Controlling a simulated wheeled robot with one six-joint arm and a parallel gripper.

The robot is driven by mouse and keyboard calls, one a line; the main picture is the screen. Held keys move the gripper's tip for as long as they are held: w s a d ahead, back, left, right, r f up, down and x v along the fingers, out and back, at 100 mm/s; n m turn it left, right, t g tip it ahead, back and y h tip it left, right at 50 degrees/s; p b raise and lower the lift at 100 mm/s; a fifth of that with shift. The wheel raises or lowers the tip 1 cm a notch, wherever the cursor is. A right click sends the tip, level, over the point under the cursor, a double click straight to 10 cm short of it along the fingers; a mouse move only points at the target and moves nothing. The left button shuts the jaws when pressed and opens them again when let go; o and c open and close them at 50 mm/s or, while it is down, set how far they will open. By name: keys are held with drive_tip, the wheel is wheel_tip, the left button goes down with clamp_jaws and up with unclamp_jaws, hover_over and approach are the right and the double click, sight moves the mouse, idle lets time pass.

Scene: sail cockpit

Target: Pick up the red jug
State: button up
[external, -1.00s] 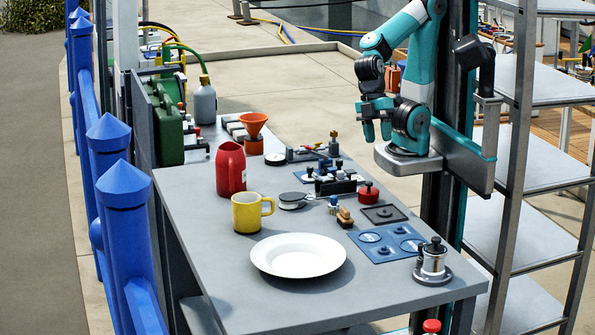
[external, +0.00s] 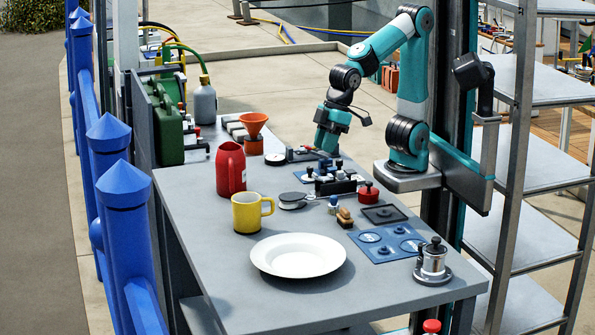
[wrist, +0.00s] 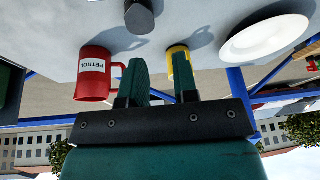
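The red jug (external: 230,169) stands upright on the grey table, left of the middle in the external view. In the wrist view the jug (wrist: 93,74) appears upside down, with a white PETROL label, left of my fingers. My gripper (external: 325,150) hangs over the far part of the table, to the right of the jug and apart from it. In the wrist view my gripper (wrist: 160,75) has its two fingers apart, with nothing held between them. The jug's handle is hard to make out in the external view.
A yellow mug (external: 247,213) stands just in front of the jug, and a white plate (external: 298,256) lies nearer. An orange funnel (external: 253,125) stands behind. Several small fittings (external: 330,178) crowd the table's middle. Blue posts (external: 125,220) line the left side.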

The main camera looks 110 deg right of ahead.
drive_tip(key=w+d+m+t+h+b, duration=0.2)
drive_tip(key=w+m+b, duration=0.1)
drive_tip(key=w, duration=0.4)
drive_tip(key=m+t+h+b, duration=0.2)
drive_tip(key=m+h, duration=0.1)
drive_tip(key=m, duration=0.1)
approach(232, 186)
drive_tip(key=shift+w+d+r+b+x, duration=0.15)
drive_tip(key=shift+b+x, duration=0.2)
drive_tip(key=shift+x, duration=1.1)
drive_tip(key=shift+w+d+r+b+x, duration=0.1)
drive_tip(key=shift+d+r+b+x, duration=0.2)
drive_tip(key=shift+x, duration=1.1)
drive_tip(key=shift+w+d+r+b+x, duration=0.1)
drive_tip(key=shift+b+x, duration=0.3)
drive_tip(key=shift+x, duration=1.05)
drive_tip(key=shift+c, duration=0.3)
clamp_jaws()
